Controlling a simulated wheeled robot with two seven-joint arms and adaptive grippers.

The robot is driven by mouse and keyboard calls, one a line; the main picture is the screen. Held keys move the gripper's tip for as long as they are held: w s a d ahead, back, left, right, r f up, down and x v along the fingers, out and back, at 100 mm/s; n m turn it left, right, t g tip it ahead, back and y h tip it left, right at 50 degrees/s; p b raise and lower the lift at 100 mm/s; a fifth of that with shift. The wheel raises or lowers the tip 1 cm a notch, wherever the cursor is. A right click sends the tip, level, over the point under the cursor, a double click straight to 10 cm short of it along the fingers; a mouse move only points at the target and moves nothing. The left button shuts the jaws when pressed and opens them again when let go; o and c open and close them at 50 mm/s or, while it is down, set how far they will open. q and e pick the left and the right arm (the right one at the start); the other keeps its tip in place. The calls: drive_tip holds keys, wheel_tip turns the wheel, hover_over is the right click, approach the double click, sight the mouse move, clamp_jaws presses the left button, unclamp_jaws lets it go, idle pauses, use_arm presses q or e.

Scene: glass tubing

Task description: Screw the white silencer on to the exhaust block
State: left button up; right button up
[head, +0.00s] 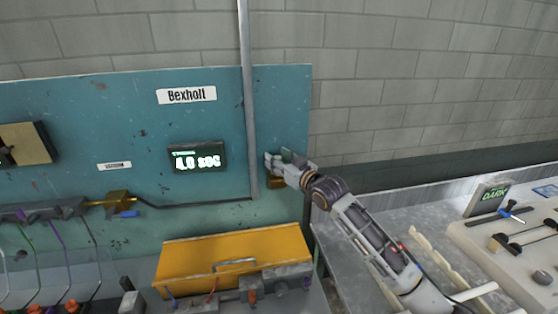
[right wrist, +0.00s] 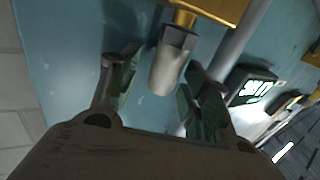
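The exhaust block (right wrist: 212,8) is gold-coloured and shows at the top of the right wrist view; in the head view a bit of it (head: 276,184) shows below my right gripper (head: 283,160), on the teal panel. The white silencer (right wrist: 166,72) is a pale cylinder with a grey hex collar, in line with the block's fitting and meeting it; how far it is threaded I cannot tell. My right gripper (right wrist: 163,62) is open, its two fingers on either side of the silencer with gaps showing. In the head view the gripper hides the silencer. My left gripper is out of view.
A grey vertical pipe (head: 247,100) runs close left of the gripper. A lit timer display (head: 197,158) is on the panel. A yellow box (head: 225,260) stands below. A bench with a white fixture board (head: 520,240) is at the right.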

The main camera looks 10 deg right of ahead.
drive_tip(key=shift+a+r+n+g+y, duration=0.2)
drive_tip(key=shift+n+g+y, duration=0.1)
drive_tip(key=shift+n+y, duration=0.1)
drive_tip(key=shift+w+f+y, duration=0.1)
drive_tip(key=shift+f+y, duration=0.05)
drive_tip(key=shift+y, duration=0.25)
drive_tip(key=shift+a+n+g+y+b, duration=0.25)
drive_tip(key=shift+n+g+y+b, duration=0.3)
drive_tip(key=shift+b, duration=0.45)
drive_tip(key=shift+n+y+b, duration=0.25)
drive_tip(key=shift+b, duration=0.3)
drive_tip(key=shift+w+d+f+g+b, duration=0.15)
drive_tip(key=shift+d+g+b, duration=0.1)
drive_tip(key=shift+b, duration=0.15)
clamp_jaws()
